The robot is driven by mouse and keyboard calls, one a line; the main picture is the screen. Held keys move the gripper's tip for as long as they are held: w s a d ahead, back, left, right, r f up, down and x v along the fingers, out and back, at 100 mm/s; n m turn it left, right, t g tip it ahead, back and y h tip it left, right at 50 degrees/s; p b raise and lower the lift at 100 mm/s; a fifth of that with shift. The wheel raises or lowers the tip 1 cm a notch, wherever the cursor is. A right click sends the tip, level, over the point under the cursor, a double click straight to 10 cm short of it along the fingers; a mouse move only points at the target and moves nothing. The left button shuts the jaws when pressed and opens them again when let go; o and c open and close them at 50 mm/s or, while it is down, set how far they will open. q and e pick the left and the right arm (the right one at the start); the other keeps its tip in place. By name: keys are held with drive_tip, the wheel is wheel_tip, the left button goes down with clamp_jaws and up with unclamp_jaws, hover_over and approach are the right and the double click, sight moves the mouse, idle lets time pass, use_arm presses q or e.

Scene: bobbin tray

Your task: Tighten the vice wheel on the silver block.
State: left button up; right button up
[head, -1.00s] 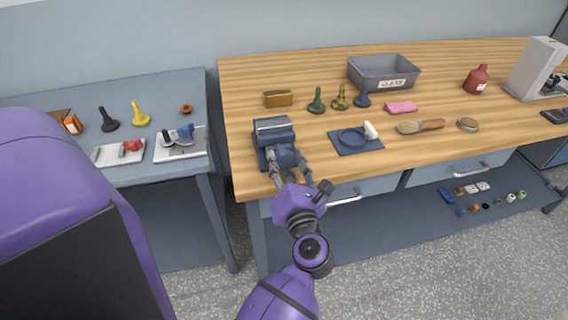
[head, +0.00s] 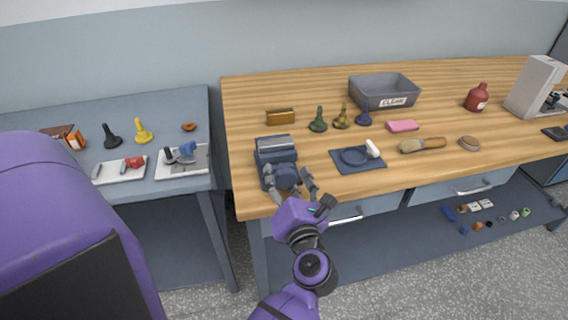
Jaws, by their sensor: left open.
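The dark blue vice (head: 263,158) stands near the front left corner of the wooden bench. The silver block (head: 277,143) shows as a pale grey strip at its top, between the jaws. The round dark vice wheel (head: 286,177) faces the front edge. My left gripper (head: 289,178) is open, with one finger on each side of the wheel. I cannot tell whether the fingers touch it. My right gripper is not in view.
A blue mat (head: 345,163) with a ring and a white-headed piece lies right of the vice. Behind are a brass box (head: 280,117), several dark stamps and a grey bin (head: 385,91). A brush (head: 422,145) lies further right. A grey side table (head: 60,170) stands left, across a gap.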

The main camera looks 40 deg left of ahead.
use_arm(q)
wheel_tip(320, 180, up, 8)
drive_tip(key=shift+r, duration=0.15)
idle(0.3)
drive_tip(key=shift+s+a, duration=0.1)
drive_tip(key=shift+s, duration=0.1)
